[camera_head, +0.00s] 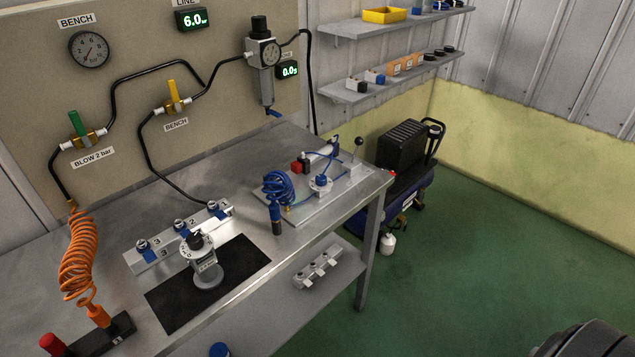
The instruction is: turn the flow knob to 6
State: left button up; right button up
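A small white and grey device (205,268) stands upright on a black mat (246,259) near the front of the steel bench. The marks and the knob's pointer are too small to read. Neither of my grippers is in view, and nothing touches the device.
A numbered rail with blue-based fittings (181,228) stands just behind the device. An orange coiled hose (78,255) hangs at left, and a blue coiled hose (278,187) lies on a plate at right. The panel (130,35) backs the bench.

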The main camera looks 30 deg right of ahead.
aim_at(320, 180)
jog(key=l, duration=1.6)
jog(key=i+u, duration=0.05)
